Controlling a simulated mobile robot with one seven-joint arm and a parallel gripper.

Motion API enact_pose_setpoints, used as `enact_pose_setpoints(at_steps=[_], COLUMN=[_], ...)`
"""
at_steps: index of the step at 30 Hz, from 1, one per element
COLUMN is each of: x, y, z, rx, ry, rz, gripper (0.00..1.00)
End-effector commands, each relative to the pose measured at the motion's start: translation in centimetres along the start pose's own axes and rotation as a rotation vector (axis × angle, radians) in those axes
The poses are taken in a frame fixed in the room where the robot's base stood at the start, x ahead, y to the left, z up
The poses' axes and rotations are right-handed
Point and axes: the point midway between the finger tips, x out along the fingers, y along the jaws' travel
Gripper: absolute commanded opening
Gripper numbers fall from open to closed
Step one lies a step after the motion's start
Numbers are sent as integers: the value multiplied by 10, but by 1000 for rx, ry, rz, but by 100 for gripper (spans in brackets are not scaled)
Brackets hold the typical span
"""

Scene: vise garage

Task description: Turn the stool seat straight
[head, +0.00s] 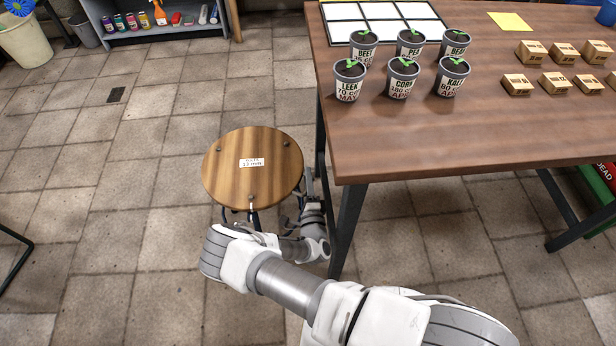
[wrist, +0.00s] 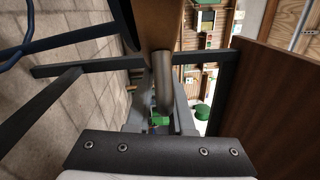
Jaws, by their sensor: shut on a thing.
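The stool seat (head: 235,180) is a round wooden disc with a small white label (head: 251,162) and several dark spots near its rim. The label's print is too small to read. My gripper (head: 309,186) is at the seat's right edge, beside the table leg. In the wrist view, my gripper (wrist: 165,118) is shut on a grey metal cylinder (wrist: 164,78), which stands out from the brown wooden edge of the seat (wrist: 155,24). The fingertips are partly hidden behind the cylinder. Most of the stool's legs are hidden under the seat and behind my arm.
The wooden table (head: 440,140) stands close on the right, its dark leg (head: 347,225) near my gripper. Several potted seedlings (head: 402,78) and small boxes (head: 565,54) sit on it. A shelf (head: 150,30) is at the back left. Open tiled floor (head: 110,210) lies left of the stool.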

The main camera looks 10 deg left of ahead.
Motion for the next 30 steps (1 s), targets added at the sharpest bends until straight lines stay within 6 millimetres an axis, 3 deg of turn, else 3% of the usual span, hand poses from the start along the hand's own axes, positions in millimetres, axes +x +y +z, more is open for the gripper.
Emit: enact_pose_setpoints(at_steps=[1, 21, 22, 25, 26, 30], x=[3, -2, -2, -2, -3, -4], y=[-7, -8, -8, -7, -7, -5], z=[0, 3, 3, 3, 3, 3], rx=[1, -1, -1, -1, -1, -2], ry=[0, 34, 34, 34, 34, 34], rz=[-19, -24, -24, -23, -22, -17], gripper=[0, 0, 22, 40, 45, 45])
